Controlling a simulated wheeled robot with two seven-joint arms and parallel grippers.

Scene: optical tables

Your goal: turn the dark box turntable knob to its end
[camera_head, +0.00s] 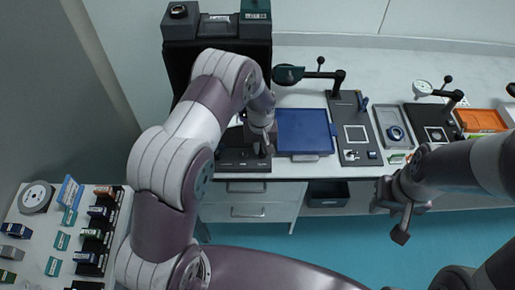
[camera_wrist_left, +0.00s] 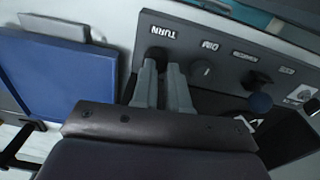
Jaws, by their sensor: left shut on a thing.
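The dark box (camera_head: 181,57) stands at the back left of the table, and its low front control panel (camera_head: 232,160) shows beside my left gripper. In the left wrist view the panel (camera_wrist_left: 222,48) carries labels that read upside down, one of them TURN. The turntable knob (camera_wrist_left: 158,54) sits by the TURN label, mostly hidden by my fingers. My left gripper (camera_wrist_left: 165,85) is shut on that knob; in the head view the gripper (camera_head: 263,148) is partly hidden by its arm. My right gripper (camera_head: 398,222) hangs in front of the table, touching nothing; its jaw opening is unclear.
A second knob by the DIM label (camera_wrist_left: 202,69) is close to my left fingers, with a dark round knob (camera_wrist_left: 261,102) farther along. A blue tray (camera_head: 304,131) lies right of the panel. Fixtures and an orange tray (camera_head: 482,120) stand farther right.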

